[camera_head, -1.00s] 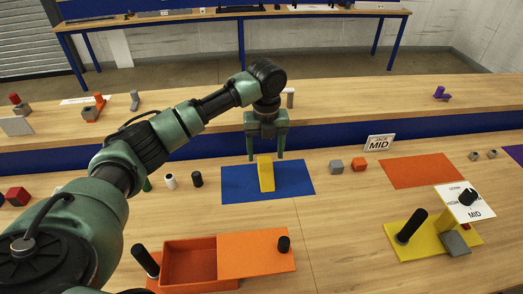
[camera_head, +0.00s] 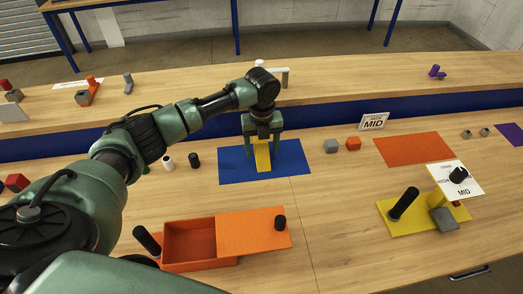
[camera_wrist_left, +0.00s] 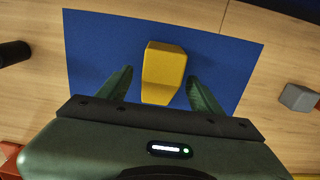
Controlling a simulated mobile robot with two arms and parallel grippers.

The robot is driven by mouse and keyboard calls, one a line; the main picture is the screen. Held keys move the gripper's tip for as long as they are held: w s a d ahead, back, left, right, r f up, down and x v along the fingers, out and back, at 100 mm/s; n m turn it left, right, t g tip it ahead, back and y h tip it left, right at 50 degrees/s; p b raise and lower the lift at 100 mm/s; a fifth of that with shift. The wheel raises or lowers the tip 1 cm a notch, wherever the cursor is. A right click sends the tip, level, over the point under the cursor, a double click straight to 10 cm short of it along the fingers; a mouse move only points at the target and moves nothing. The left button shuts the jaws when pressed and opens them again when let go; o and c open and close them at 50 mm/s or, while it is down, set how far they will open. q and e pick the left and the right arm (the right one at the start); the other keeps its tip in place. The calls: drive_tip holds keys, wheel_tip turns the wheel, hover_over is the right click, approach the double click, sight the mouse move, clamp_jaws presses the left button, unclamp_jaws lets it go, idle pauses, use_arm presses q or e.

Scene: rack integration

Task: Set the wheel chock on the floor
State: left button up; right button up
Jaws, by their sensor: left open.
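The yellow wheel chock (camera_head: 262,160) stands on the blue mat (camera_head: 292,158) on the near table. My left gripper (camera_head: 262,146) is open above the mat, with one finger on each side of the chock. In the left wrist view the chock (camera_wrist_left: 164,72) lies between the two fingers of the gripper (camera_wrist_left: 160,84), with a visible gap on each side. In the head view the gripper hides the chock's upper part. My right gripper is in neither view.
An orange box with a sliding lid (camera_head: 240,232) is in front of the mat. A black cylinder (camera_head: 194,160) and a white one (camera_head: 167,162) stand left of it. Grey (camera_head: 331,146) and red (camera_head: 353,143) blocks are to its right. A yellow fixture (camera_head: 400,222) is farther right.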

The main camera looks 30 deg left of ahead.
use_arm(q)
drive_tip(key=c, duration=1.4)
clamp_jaws()
drive_tip(key=shift+r, duration=0.1)
